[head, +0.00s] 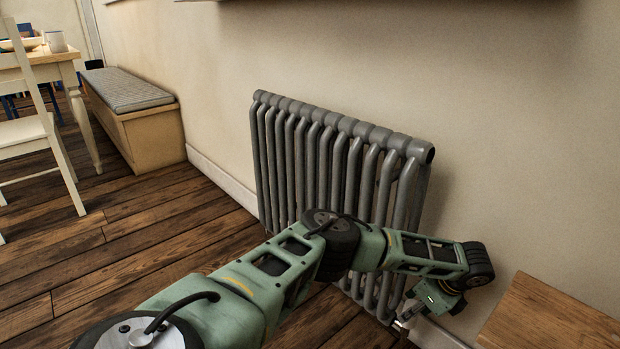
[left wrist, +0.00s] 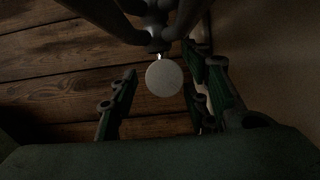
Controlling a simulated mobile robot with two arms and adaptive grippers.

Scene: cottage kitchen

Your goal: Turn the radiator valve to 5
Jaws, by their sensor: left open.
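The grey column radiator (head: 290,150) stands against the wall in the head view. In the left wrist view the valve's pale round head (left wrist: 163,78) faces the camera, below the radiator's dark pipework (left wrist: 157,22). No number or mark can be read on it. My left gripper (head: 405,317) is low at the radiator's right end, mostly hidden behind its own wrist. In the left wrist view its fingers are open, one on each side of the valve head. A gap shows on the left; I cannot tell whether the right fingers touch. My right gripper is not in view.
A wooden surface (head: 550,315) is close on the right, beside my left wrist. The wall (head: 520,130) is just behind the radiator. A cushioned bench (head: 150,130), white chair (head: 30,130) and table (head: 62,66) are at the left. The plank floor (head: 130,235) is clear.

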